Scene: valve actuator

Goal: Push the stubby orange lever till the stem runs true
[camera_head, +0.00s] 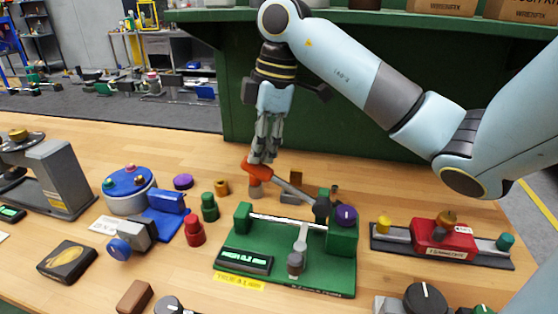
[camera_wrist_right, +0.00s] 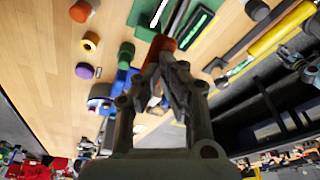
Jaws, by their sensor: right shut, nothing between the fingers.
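The stubby orange lever (camera_head: 257,171) sticks out from the green valve fixture (camera_head: 285,268), its grey arm sloping up left from a dark pivot. A pale horizontal stem (camera_head: 275,219) runs between the fixture's green blocks. A purple knob (camera_head: 346,215) sits on the right block. My left gripper is not in view.
Left of the fixture are red (camera_head: 194,229) and green (camera_head: 209,207) cylinders and a blue round device (camera_head: 129,188). A red device on a dark rail (camera_head: 443,238) stands to the right. A dark green panel (camera_head: 350,130) rises behind the wooden bench.

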